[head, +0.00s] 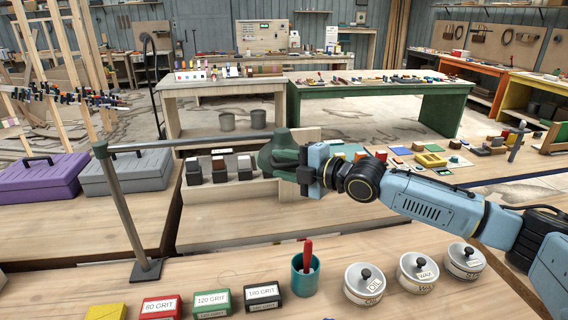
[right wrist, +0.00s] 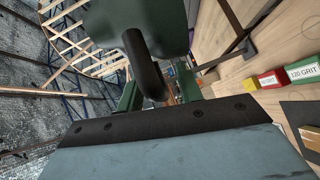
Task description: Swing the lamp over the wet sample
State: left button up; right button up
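The lamp has a grey post (head: 124,205) on a dark base plate on the near bench, a long horizontal arm (head: 190,143) and a dark green head (head: 279,152). The head hangs near the middle of the head view. My right gripper (head: 303,172) is right beside the lamp head. In the right wrist view the green head (right wrist: 150,22) fills the top, and its dark handle (right wrist: 148,68) reaches between my two fingers (right wrist: 160,92). The fingers stand apart, with a gap visible beside the handle. I cannot tell which piece is the wet sample. My left gripper is out of view.
Small dark blocks with light and brown tops (head: 220,168) sit behind the lamp arm. Grit boxes (head: 212,303), a teal cup (head: 305,275) and several lidded tins (head: 417,271) line the near bench. Purple (head: 42,180) and grey (head: 128,171) cases lie at left.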

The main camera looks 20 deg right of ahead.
jog(key=shift+c, duration=0.5)
grip_shut()
jog(key=shift+s+a+f, duration=0.1)
